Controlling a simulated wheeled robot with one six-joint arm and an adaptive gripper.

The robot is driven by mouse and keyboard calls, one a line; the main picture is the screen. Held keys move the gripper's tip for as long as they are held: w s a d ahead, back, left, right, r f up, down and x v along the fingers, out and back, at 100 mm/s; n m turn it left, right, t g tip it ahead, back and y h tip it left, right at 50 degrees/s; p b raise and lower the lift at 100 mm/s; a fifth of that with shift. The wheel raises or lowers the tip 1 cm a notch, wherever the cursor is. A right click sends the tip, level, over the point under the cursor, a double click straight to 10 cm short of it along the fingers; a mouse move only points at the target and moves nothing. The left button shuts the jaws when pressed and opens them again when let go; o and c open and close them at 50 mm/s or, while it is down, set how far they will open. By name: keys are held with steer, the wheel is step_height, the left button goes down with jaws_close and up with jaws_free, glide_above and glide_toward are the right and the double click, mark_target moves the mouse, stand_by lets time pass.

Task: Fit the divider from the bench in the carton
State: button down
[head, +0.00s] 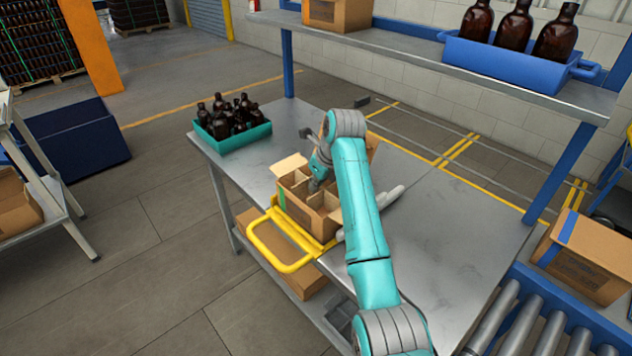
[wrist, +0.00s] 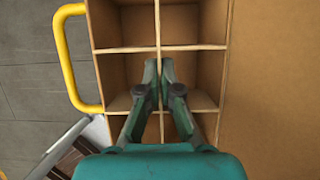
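The open cardboard carton (head: 325,220) stands on the bench in a yellow frame (head: 276,246). The cardboard divider (wrist: 129,49) lies inside the carton walls, its crossing strips forming several cells in the wrist view. I cannot tell whether it sits fully down. My gripper (wrist: 160,68) points down over the carton's middle. Its fingertips are close together on either side of the divider's long middle strip and appear shut on it. In the head view my gripper (head: 315,184) reaches into the carton, and my arm hides its right side.
A teal crate (head: 233,139) of amber bottles stands at the bench's far left corner. A shelf above holds a blue tray (head: 515,65) with bottles and a small carton (head: 337,14). The bench top (head: 455,225) right of my arm is clear. A roller conveyor stands at lower right.

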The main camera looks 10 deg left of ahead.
steer(key=shift+f, duration=2.5)
steer(key=c, duration=1.2)
jaws_free()
steer(key=shift+c, duration=0.2)
steer(key=shift+r, duration=0.1)
steer(key=v, duration=1.1)
steer(key=shift+s+d+r, duration=0.1)
steer(key=shift+r, duration=0.3)
